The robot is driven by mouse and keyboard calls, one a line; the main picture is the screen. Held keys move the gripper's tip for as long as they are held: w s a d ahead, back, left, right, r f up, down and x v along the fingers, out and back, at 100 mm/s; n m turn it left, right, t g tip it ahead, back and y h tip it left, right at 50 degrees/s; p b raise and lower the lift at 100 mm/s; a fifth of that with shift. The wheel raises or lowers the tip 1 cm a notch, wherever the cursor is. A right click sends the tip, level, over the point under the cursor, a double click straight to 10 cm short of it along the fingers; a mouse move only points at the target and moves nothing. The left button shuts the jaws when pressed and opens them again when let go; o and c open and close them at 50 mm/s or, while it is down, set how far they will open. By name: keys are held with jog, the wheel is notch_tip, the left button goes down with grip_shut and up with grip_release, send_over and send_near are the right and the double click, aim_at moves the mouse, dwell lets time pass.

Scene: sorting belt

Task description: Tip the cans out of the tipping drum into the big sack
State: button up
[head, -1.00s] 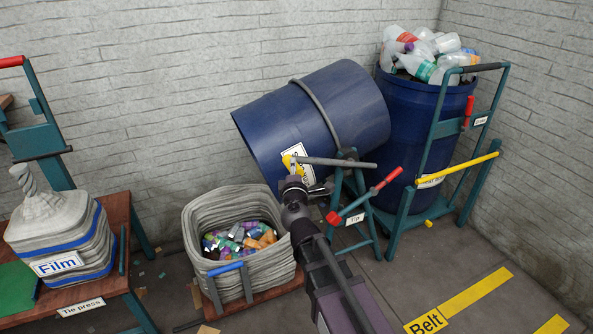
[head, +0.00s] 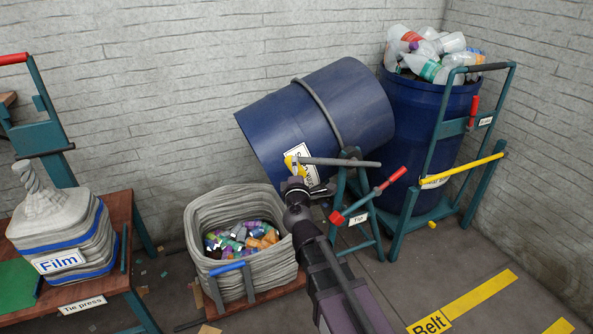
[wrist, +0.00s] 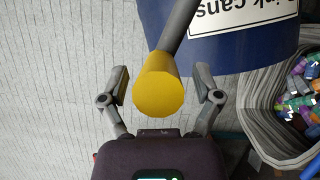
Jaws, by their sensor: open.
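The blue tipping drum (head: 305,120) is tilted far over, its lower left end towards the big grey sack (head: 199,222); its mouth faces away from the head camera. Colourful cans (head: 240,237) lie inside the sack, and some show in the wrist view (wrist: 297,105). The drum's grey lever (head: 340,162) ends in a yellow grip (head: 290,165). My gripper (head: 303,182) is at this grip. In the wrist view, its open fingers stand either side of the yellow grip (wrist: 160,90), with gaps on both sides. Whether cans remain in the drum is hidden.
A red-handled lever (head: 391,179) labelled Tip stands right of my gripper. A blue drum of bottles (head: 420,125) stands on a teal cart with a yellow bar (head: 462,169) behind right. A tie press with a Film bale (head: 60,235) is at left. Floor is clear at lower right.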

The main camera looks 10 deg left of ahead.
jog(key=shift+d, duration=0.1)
jog(key=shift+d+m+h, duration=0.25)
jog(key=shift+m+h, duration=0.05)
jog(key=s+d+f+m+g+h, duration=0.1)
jog(key=d+f+m+g+h, duration=0.5)
jog(key=d, duration=0.7)
jog(key=d+f+m+g+h, duration=0.1)
jog(key=d+f+m+h, duration=0.3)
jog(key=d+m, duration=0.65)
jog(key=s+d+f+m+g+y, duration=0.3)
jog(key=s+d+f+g, duration=0.25)
jog(key=s, duration=0.25)
jog(key=s+d+f+m+g+y, duration=0.2)
jog(key=s+d+f+g+y, duration=0.15)
jog(key=s+g, duration=0.35)
notch_tip(320, 180, up, 28)
jog(key=t+p, duration=0.1)
jog(key=p, duration=2.8)
jog(key=shift+s+r, duration=0.25)
jog(key=shift+s, duration=0.1)
jog(key=shift+d+t, duration=0.1)
jog(key=shift+t, duration=0.15)
